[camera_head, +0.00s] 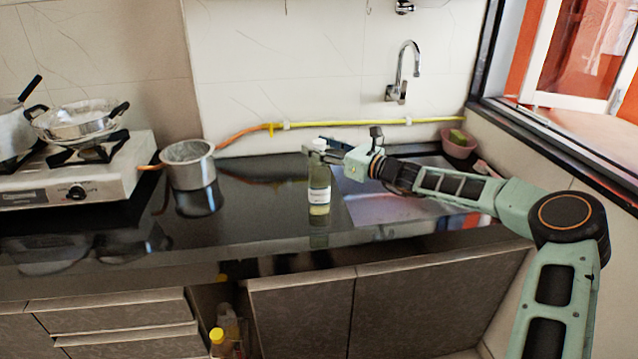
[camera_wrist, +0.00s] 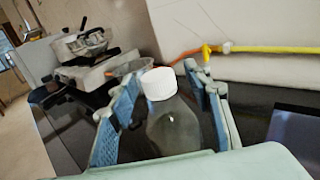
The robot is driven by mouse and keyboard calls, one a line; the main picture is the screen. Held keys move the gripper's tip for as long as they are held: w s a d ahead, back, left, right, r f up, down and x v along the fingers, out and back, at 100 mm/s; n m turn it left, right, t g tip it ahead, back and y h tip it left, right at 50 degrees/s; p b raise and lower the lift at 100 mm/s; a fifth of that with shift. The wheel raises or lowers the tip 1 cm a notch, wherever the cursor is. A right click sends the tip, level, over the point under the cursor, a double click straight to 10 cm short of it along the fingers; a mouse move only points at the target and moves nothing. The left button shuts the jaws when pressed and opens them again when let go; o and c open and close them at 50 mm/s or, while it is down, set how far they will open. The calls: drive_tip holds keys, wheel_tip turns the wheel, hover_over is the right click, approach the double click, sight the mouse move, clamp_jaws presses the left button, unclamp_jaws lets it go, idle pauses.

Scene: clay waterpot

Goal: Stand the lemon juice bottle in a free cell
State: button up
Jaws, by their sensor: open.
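A bottle (camera_head: 319,183) with a white cap, greenish clear body and white label stands upright on the dark counter; its label is too small to read. I take it for the lemon juice bottle. My gripper (camera_head: 325,147) is at the bottle's top, reaching in from the right. In the wrist view the bottle (camera_wrist: 172,125) is between the two blue-padded fingers of my open gripper (camera_wrist: 161,76), with a gap on each side. In the narrow opening below the counter, a yellow-capped bottle (camera_head: 217,343) stands beside another bottle (camera_head: 229,321). Cell dividers cannot be made out there.
A metal pot (camera_head: 189,170) stands left of the bottle, near the stove (camera_head: 75,178) with its pans. The sink (camera_head: 385,208) lies right of the bottle under my arm. A yellow hose (camera_head: 350,123) runs along the wall. The counter between pot and bottle is clear.

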clamp_jaws()
idle(0.3)
drive_tip(key=shift+r, duration=0.1)
idle(0.4)
